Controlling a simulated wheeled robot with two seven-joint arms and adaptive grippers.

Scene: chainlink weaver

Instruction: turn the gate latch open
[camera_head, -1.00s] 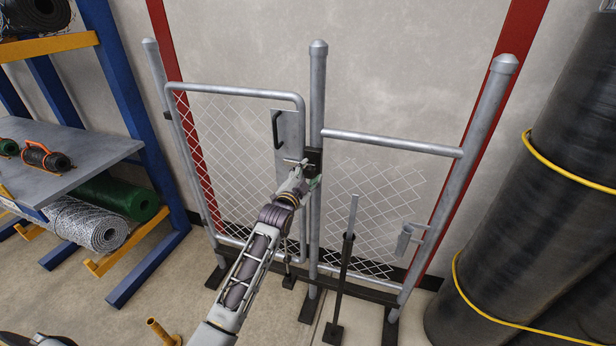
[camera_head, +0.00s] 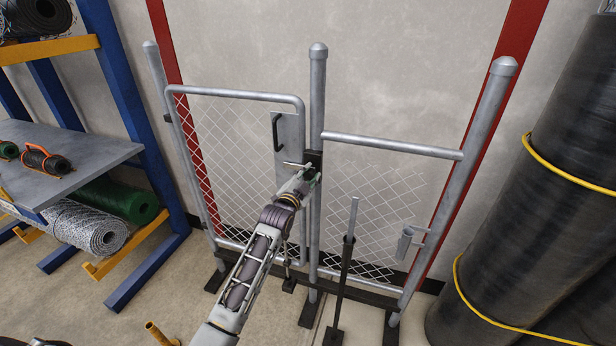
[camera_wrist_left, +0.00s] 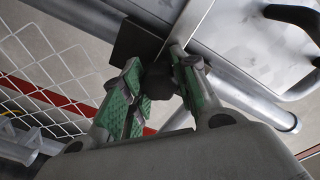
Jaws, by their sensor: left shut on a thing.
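The grey tubular gate (camera_head: 235,92) has chain-link mesh and stands upright in its frame, apparently closed. Its latch (camera_head: 313,158) is a dark block with a short metal bar at the middle post, beside the gate's edge plate. My left gripper (camera_head: 309,174) is at the latch, reaching up from below. In the left wrist view my left gripper (camera_wrist_left: 160,84) has its green pads on both sides of a dark, rounded latch part (camera_wrist_left: 158,80) and is shut on it. The fingers hide part of the latch, so I cannot tell its exact angle. My right gripper is out of view.
A blue rack (camera_head: 130,130) with mesh rolls stands at the left. Large dark rolls (camera_head: 560,150) with yellow bands stand at the right. A thin upright rod (camera_head: 351,220) stands in front of the frame. A black handle (camera_head: 277,132) sits above the latch.

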